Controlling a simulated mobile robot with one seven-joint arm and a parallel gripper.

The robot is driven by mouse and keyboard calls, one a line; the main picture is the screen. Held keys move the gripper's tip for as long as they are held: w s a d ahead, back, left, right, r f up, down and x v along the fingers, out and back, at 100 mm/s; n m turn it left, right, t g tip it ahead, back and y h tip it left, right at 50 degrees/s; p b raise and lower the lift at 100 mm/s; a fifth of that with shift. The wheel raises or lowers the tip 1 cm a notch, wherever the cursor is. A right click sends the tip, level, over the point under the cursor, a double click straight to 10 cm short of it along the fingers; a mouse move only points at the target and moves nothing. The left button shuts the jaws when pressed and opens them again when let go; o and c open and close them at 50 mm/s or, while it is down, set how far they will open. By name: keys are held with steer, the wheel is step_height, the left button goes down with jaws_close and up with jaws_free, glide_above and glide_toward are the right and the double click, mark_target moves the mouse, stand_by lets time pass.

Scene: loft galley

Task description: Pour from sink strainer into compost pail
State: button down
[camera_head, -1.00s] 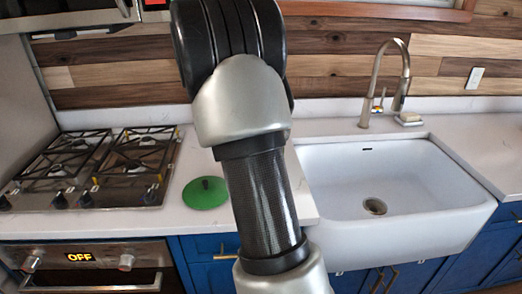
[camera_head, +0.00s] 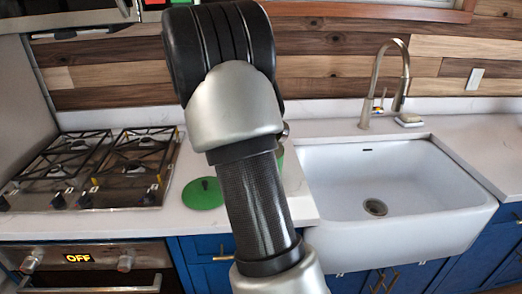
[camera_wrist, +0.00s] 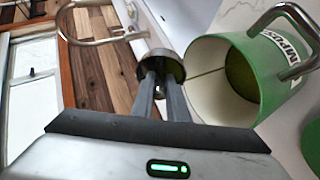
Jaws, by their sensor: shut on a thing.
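My gripper (camera_wrist: 165,88) is shut on the sink strainer (camera_wrist: 154,66), a small round dark-metal cup at the fingertips. The strainer is beside the mouth of the compost pail (camera_wrist: 208,92) in the wrist view; I cannot tell its exact tilt or what it holds. The pail is green with a cream inside, a metal handle and a "COMPOST" label, and is open. A dark green patch shows deep inside it. In the head view my arm hides most of the pail, with only a green sliver (camera_head: 280,157) showing. My gripper is hidden there.
A green lid (camera_head: 203,193) lies on the counter left of my arm. A gas stove (camera_head: 100,170) is farther left. The white sink (camera_head: 400,190) with a tall faucet (camera_head: 374,85) is at the right. Counter between sink and stove is partly hidden by my arm.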

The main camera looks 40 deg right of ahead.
steer(key=shift+w+a+n+h, duration=0.1)
steer(key=shift+a+n+h, duration=0.25)
steer(key=shift+h, duration=0.55)
stand_by(0.6)
steer(key=shift+w+a+f+n+h+b, duration=0.15)
steer(key=shift+a+h+b, duration=0.35)
steer(key=shift+b, duration=0.8)
steer(key=shift+w+a+f+n+h+b, duration=0.15)
steer(key=shift+a+h+b, duration=0.35)
steer(key=shift+b, duration=0.8)
steer(key=shift+w+a+f+n+h+b, duration=0.1)
steer(key=shift+a+n+h+b, duration=0.45)
steer(key=shift+b, duration=1.35)
steer(key=shift+w+a+f+n+h+b, duration=0.1)
steer(key=shift+h+b, duration=0.75)
steer(key=shift+b, duration=1)
steer(key=shift+n+t+h, duration=0.4)
steer(key=shift+h, duration=0.5)
steer(key=r, duration=0.5)
steer(key=shift+a+r+p, duration=0.25)
steer(key=shift+r+p, duration=0.05)
steer(key=shift+r, duration=0.05)
steer(key=shift+w, duration=0.1)
